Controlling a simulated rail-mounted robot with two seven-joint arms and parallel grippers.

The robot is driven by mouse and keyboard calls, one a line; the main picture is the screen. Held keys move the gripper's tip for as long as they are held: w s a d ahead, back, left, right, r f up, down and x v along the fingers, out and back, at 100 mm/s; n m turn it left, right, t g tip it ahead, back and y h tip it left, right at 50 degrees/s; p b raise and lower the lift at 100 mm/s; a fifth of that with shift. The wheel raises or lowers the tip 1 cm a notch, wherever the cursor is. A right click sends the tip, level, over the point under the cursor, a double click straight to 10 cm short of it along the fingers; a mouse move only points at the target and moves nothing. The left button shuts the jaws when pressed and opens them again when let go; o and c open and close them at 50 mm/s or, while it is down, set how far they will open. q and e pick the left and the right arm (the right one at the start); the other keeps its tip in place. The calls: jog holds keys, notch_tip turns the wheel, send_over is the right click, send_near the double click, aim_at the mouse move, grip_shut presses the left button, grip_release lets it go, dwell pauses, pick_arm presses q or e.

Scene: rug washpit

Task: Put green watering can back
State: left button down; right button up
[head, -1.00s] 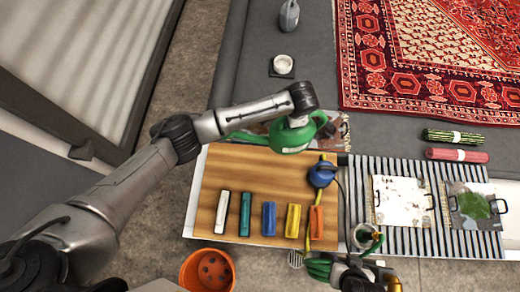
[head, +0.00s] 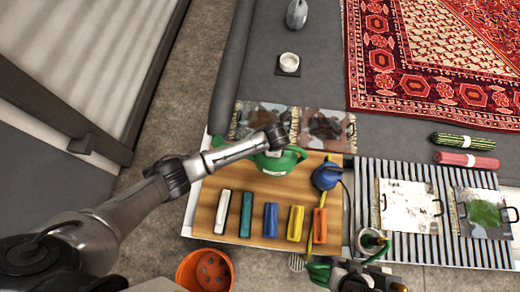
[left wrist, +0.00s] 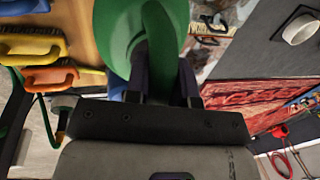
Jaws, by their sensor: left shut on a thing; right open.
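The green watering can (head: 280,162) is at the back edge of the wooden board (head: 228,170), left of a blue can-like item (head: 326,177). I cannot tell whether it touches the board. My left gripper (head: 274,149) is shut on it from above; the arm partly hides the grip. In the left wrist view the green can (left wrist: 128,35) fills the top middle, between the fingers of the left gripper (left wrist: 160,88). My right gripper (head: 350,266) is open at the bottom of the head view, near a small round container with green on it (head: 370,240).
Several coloured brushes stand in a row on the board, including a white one (head: 222,212) and an orange one (head: 320,225). An orange pot (head: 204,272) stands in front. A striped mat (head: 412,242) lies right. Two stained pieces (head: 327,128) lie behind the board.

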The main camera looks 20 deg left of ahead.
pick_arm(q)
jog(key=a+f, duration=0.1)
jog(key=s+a+f+b, duration=0.1)
jog(key=a, duration=0.1)
jog(key=a+f, duration=0.1)
jog(key=shift+s+a, duration=0.35)
jog(key=shift+s+b+x, duration=0.2)
jog(key=shift+b+x, duration=0.5)
jog(key=shift+x, duration=0.3)
jog(key=shift+s+b+x, duration=0.2)
jog(key=shift+b+x, duration=0.45)
jog(key=shift+x, duration=0.3)
jog(key=shift+d, duration=0.15)
jog(key=shift+f, duration=0.1)
jog(key=c, duration=1.4)
grip_release()
jog(key=shift+f, duration=0.2)
jog(key=o, duration=0.4)
jog(key=p+v, duration=0.6)
jog(key=v, duration=0.6)
jog(key=shift+r, duration=0.25)
